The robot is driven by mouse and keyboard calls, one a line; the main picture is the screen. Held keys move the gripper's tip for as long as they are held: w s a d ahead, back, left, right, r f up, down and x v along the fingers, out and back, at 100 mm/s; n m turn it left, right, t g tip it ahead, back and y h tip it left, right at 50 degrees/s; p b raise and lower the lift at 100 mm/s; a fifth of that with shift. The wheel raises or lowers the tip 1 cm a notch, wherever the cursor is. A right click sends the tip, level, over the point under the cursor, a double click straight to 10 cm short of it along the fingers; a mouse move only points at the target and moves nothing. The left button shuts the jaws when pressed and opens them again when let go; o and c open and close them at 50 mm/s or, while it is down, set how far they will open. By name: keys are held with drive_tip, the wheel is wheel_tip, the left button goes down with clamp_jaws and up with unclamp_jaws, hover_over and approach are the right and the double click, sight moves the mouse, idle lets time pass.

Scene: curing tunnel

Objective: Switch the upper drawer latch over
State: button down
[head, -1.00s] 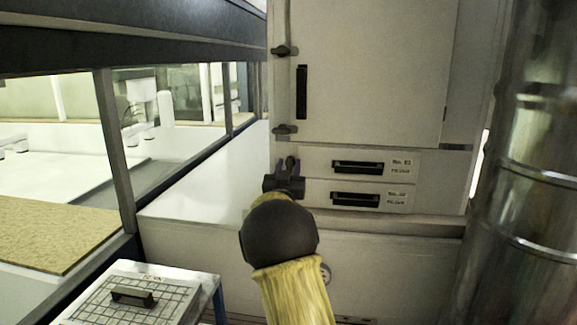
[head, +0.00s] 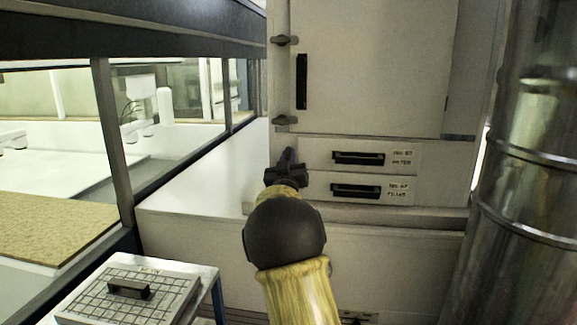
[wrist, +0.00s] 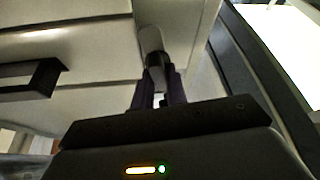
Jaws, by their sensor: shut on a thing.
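The upper drawer (head: 310,150) is a pale front with a black bar handle (head: 358,158) and a small label, set low in the cabinet. Its latch is a grey rounded tab at the drawer's side, seen as the latch (wrist: 151,42) in the wrist view. My gripper (head: 290,158) is at the left end of the upper drawer in the head view and hides the latch there. In the wrist view my gripper (wrist: 157,76) has its dark fingers close together, shut on the latch's near end. The latch's outer end sticks out beyond the fingertips.
A lower drawer (head: 320,187) with the same handle lies just below. A cabinet door (head: 375,70) with two dark side catches is above. A glazed tunnel (head: 115,140) stands left, a shiny metal pipe (head: 530,180) right, and a small table (head: 205,275) with a gridded plate lower left.

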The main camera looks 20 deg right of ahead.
drive_tip(key=n+y+b, duration=0.2)
drive_tip(key=n, duration=0.2)
drive_tip(key=n+y+b, duration=0.2)
drive_tip(key=n, duration=0.2)
drive_tip(key=n+y+b, duration=0.2)
drive_tip(key=n, duration=0.3)
drive_tip(key=shift+b, duration=0.4)
drive_tip(key=n+g+p, duration=0.1)
drive_tip(key=n, duration=0.2)
drive_tip(key=shift+r+n+y, duration=0.15)
drive_tip(key=shift+n+y, duration=0.25)
drive_tip(key=shift+n+g+p, duration=0.5)
drive_tip(key=shift+n+p, duration=0.2)
drive_tip(key=shift+n, duration=0.4)
drive_tip(key=shift+y, duration=0.3)
drive_tip(key=c, duration=1.4)
unclamp_jaws()
